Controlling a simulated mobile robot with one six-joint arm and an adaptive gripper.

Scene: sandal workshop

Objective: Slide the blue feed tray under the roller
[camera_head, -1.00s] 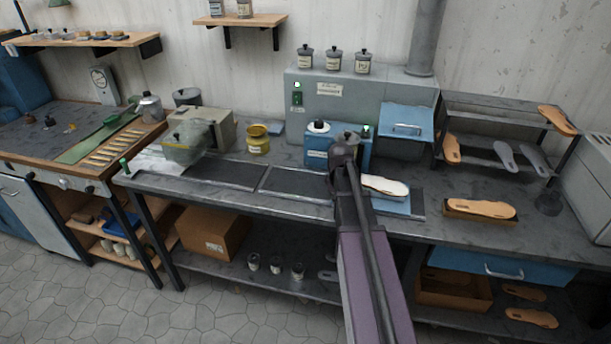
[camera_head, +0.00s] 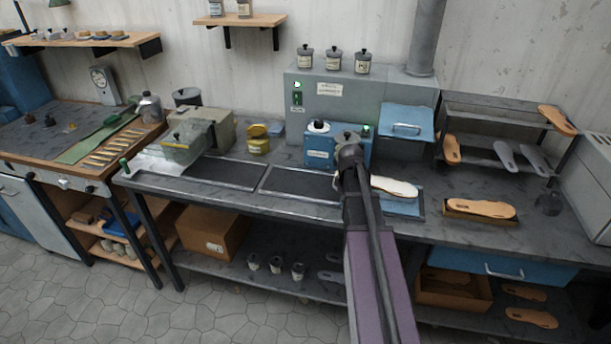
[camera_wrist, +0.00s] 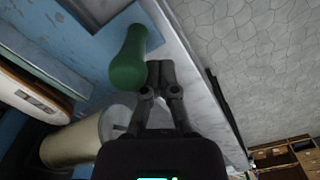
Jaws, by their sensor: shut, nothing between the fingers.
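The blue feed tray (camera_head: 404,208) lies on the bench right of my arm in the head view, with a pale sole (camera_head: 395,187) on it. In the wrist view the tray's blue surface (camera_wrist: 75,72) fills the upper left, with the sole (camera_wrist: 30,88) at the left edge. A green handle (camera_wrist: 131,58) stands beside my gripper (camera_wrist: 160,66). The fingers are shut and empty, right next to the handle; I cannot tell if they touch it. A cream cylinder (camera_wrist: 72,143), perhaps the roller, lies at lower left. In the head view my arm hides the fingertips and roller.
A blue machine (camera_head: 320,148) stands left of my arm, before a grey cabinet (camera_head: 325,100). Dark flat panels (camera_head: 299,184) lie along the bench to the left. A tan sole (camera_head: 480,208) lies right of the tray, below a sole rack (camera_head: 505,115).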

